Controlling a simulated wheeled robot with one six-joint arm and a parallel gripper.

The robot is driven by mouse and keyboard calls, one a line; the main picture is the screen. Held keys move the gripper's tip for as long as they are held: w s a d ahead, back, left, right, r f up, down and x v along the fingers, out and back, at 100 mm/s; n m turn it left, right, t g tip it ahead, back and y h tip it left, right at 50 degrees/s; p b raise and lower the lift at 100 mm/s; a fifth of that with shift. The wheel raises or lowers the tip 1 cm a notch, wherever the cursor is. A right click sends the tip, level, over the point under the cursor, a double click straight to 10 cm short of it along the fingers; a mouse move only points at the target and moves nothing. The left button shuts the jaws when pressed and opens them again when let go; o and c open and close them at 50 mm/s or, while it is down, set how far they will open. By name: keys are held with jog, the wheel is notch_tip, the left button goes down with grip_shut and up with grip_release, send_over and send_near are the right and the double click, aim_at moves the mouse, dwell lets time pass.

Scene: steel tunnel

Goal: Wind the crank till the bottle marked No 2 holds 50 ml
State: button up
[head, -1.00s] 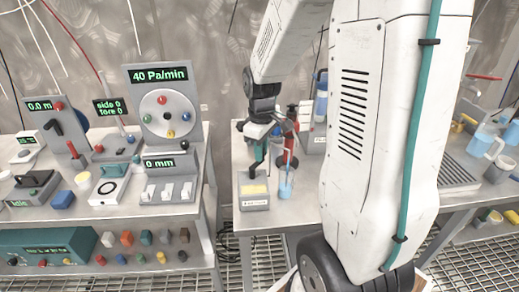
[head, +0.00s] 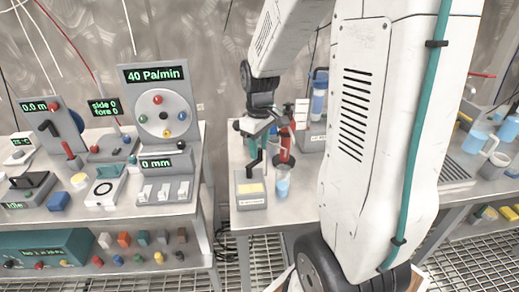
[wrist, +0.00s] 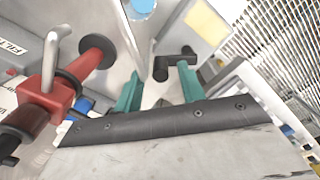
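A grey box with a yellow label (head: 250,188) stands at the front of the middle bench, with a black crank (head: 252,160) rising from it. The crank's black handle (wrist: 175,64) also shows in the wrist view. My gripper (head: 262,137) is just above the crank. In the wrist view my gripper (wrist: 160,85) has its teal fingers apart, with part of the black handle between them; contact is unclear. A clear vessel with blue liquid (head: 282,183) stands right beside the box, cut off at the top of the wrist view. I cannot read any No 2 mark or level.
A red fixture with a black disc (wrist: 60,90) is close on the left in the wrist view. A blue-and-white cylinder (head: 319,97) stands behind. The left bench holds panels, including a 40 Pa/min display (head: 154,74). Mugs (head: 497,160) stand on the right bench.

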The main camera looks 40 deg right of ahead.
notch_tip(320, 180, up, 6)
jog(key=shift+r, duration=0.2)
